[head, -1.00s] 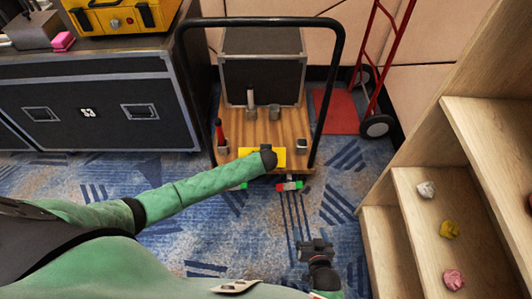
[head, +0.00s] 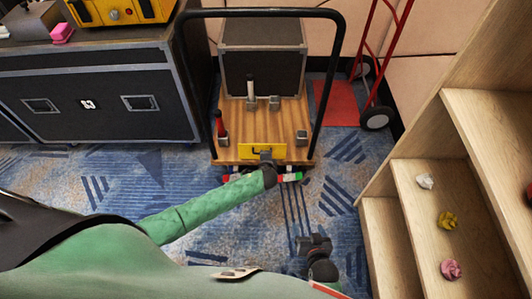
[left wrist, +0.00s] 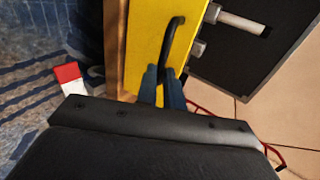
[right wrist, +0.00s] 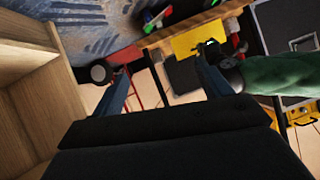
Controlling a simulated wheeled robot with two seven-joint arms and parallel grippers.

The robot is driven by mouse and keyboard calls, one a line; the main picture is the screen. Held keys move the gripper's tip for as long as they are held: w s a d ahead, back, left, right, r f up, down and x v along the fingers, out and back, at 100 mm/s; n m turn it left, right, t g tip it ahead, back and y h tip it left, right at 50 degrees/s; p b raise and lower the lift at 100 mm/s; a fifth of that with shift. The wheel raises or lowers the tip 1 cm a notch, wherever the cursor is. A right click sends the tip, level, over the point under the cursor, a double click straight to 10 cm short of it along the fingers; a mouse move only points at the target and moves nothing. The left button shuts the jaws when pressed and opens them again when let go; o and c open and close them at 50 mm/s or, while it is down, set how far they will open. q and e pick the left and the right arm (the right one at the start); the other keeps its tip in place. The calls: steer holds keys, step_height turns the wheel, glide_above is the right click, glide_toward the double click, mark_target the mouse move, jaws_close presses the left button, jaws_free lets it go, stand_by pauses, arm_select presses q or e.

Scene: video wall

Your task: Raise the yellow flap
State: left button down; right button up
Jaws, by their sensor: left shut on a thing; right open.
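The yellow flap (head: 247,152) is at the front edge of the wooden cart deck (head: 233,127). A dark handle (left wrist: 174,35) stands out from its face in the left wrist view, where the yellow panel (left wrist: 143,40) fills the upper middle. My left gripper (head: 265,157) is shut on this handle; its blue fingers (left wrist: 162,80) hold the handle's near end. The flap's exact tilt is hard to tell. My right gripper (head: 315,241) is open and empty, low in front of the cart; its fingers (right wrist: 160,68) are spread in the right wrist view.
A black case (head: 262,60) and small metal posts (head: 274,102) stand on the cart, under a black push bar (head: 330,75). Wooden shelves (head: 400,185) rise on the right, close to my right gripper. A black trunk (head: 90,105) stands left. Carpet lies between.

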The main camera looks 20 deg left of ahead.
arm_select(q)
steer(key=s+f, duration=0.2)
steer(key=shift+s+d+f, duration=0.2)
steer(key=shift+s+d, duration=0.1)
arm_select(e)
steer(key=s+d+f+g, duration=0.1)
steer(key=s+f+g, duration=0.2)
steer(key=s+f, duration=0.3)
steer(key=shift+s+f+h, duration=0.3)
steer(key=shift+s+f, duration=0.1)
steer(key=shift+f, duration=0.55)
arm_select(q)
steer(key=c, duration=1.5)
jaws_free()
steer(key=shift+d+f, duration=0.1)
steer(key=shift+f, duration=0.05)
steer(key=shift+c, duration=0.2)
steer(key=shift+w, duration=0.1)
steer(key=shift+w+r+p, duration=0.1)
steer(key=shift+r+p, duration=0.25)
steer(key=shift+r, duration=0.1)
arm_select(e)
steer(key=shift+r, duration=0.1)
